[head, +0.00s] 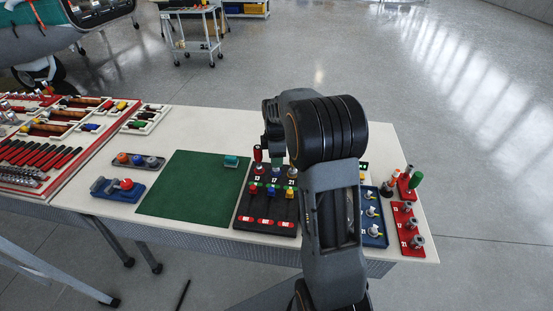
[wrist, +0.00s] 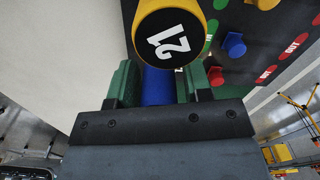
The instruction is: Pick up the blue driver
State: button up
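The blue driver (wrist: 158,87) shows in the wrist view as a blue handle between the green-padded fingers of my gripper (wrist: 162,88). A finger stands on each side of it, but I cannot tell whether both touch it. A yellow driver with a black cap marked 21 (wrist: 168,36) stands close in front and hides part of the blue handle. In the head view my gripper (head: 275,158) is low over the back row of the black rack (head: 243,210), next to the red driver (head: 258,155). The blue driver is not clear there.
The black rack has red, blue (wrist: 232,45) and yellow knobs in front. A green mat (head: 190,195) lies left of it, with a teal block (head: 231,161) near its far right corner. Blue (head: 375,237) and red (head: 408,250) holders stand on the right, partly behind my arm.

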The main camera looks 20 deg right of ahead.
jog(key=c, duration=0.6)
jog(key=shift+r, duration=0.15)
jog(key=shift+c, duration=0.2)
